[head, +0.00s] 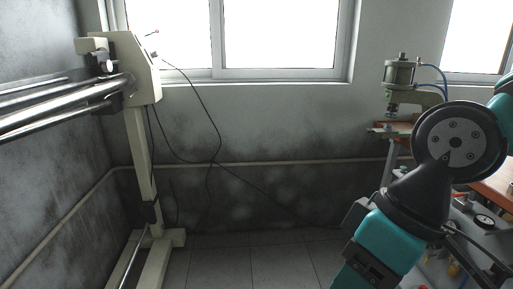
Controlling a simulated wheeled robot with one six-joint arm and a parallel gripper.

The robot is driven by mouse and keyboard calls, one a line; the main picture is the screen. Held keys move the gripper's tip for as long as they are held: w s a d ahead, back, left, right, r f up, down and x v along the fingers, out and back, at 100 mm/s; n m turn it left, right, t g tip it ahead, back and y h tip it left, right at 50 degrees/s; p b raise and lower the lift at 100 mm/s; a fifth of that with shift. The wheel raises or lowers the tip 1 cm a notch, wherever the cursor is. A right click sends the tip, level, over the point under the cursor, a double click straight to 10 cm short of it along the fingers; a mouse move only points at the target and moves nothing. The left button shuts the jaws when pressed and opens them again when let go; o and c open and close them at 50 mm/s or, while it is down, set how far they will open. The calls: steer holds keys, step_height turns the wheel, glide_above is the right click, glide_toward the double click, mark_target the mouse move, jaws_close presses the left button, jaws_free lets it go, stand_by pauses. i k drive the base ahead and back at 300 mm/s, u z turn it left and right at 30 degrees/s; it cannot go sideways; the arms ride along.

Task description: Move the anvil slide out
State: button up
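A second press is not seen. My teal and dark arm crosses the right side and covers much of the bench. My gripper's fingers do not show.
A cream stand (140,140) with long metal rollers (65,105) fills the left side. Black cables hang from it along the wall. Tiled floor (255,262) is clear in the middle. Several small items sit at the lower right, partly hidden by my arm.

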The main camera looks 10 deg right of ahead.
mark_target(384, 130)
steer(key=i, duration=2.05)
steer(key=z, duration=1.8)
